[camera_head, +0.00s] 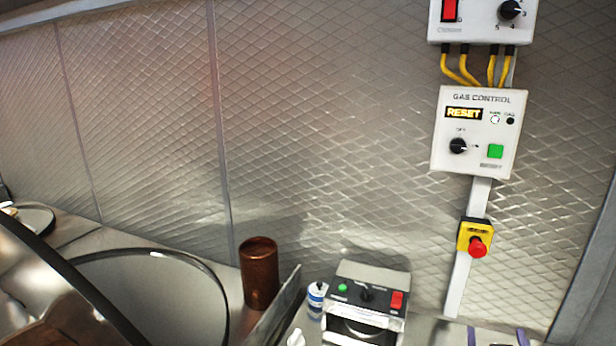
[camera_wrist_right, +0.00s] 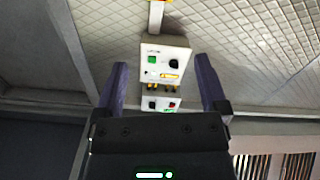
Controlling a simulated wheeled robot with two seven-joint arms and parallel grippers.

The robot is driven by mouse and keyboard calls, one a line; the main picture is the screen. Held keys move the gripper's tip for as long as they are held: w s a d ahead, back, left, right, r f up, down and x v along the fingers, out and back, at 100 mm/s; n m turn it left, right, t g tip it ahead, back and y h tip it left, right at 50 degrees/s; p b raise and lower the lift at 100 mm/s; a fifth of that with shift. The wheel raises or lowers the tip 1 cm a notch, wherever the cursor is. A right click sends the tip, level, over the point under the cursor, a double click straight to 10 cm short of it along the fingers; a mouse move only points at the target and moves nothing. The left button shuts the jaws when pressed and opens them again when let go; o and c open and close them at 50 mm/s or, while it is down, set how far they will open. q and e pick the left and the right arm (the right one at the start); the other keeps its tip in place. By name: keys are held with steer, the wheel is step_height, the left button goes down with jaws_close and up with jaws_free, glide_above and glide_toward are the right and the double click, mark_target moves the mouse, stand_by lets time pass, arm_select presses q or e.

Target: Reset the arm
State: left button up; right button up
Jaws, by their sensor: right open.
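My right gripper (camera_head: 497,338) shows only as two purple fingertips at the bottom right edge of the head view. In the right wrist view the fingers of my right gripper (camera_wrist_right: 160,64) stand wide apart with nothing between them. The white gas control box (camera_head: 476,130) hangs on the wall above the gripper, with a lit RESET display, a black knob and a green button. The box (camera_wrist_right: 164,65) appears upside down between the fingers in the wrist view, apart from them. My left gripper is not in view.
A red emergency button on a yellow base (camera_head: 475,239) sits below the box. Another white switch box (camera_head: 482,16) is above. A small appliance (camera_head: 367,297), a small bottle (camera_head: 317,297) and a copper cylinder (camera_head: 259,273) stand on the counter. A large round rim (camera_head: 205,264) is at left.

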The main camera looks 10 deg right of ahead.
steer(key=s+a+f+n+g+y, duration=0.2)
steer(key=s+a+f+g+y, duration=0.35)
steer(key=s+a, duration=0.45)
steer(key=s+a+f+n+g+y, duration=0.35)
steer(key=s+a+f+g, duration=0.3)
steer(key=s+a, duration=0.3)
step_height(320, 180, down, 28)
steer(key=s+f+g+b, duration=0.1)
steer(key=s+g+b, duration=0.1)
steer(key=b, duration=0.9)
arm_select(q)
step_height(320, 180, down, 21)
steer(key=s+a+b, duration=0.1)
steer(key=b, duration=0.8)
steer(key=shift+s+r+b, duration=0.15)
steer(key=shift+b, duration=0.25)
arm_select(e)
steer(key=s+d+f, duration=0.1)
steer(key=s+f, duration=0.6)
steer(key=f, duration=0.3)
steer(key=s+d+f+g, duration=0.1)
steer(key=s+d+f, duration=0.1)
steer(key=s+f, duration=0.5)
step_height(320, 180, down, 3)
steer(key=shift+f, duration=0.15)
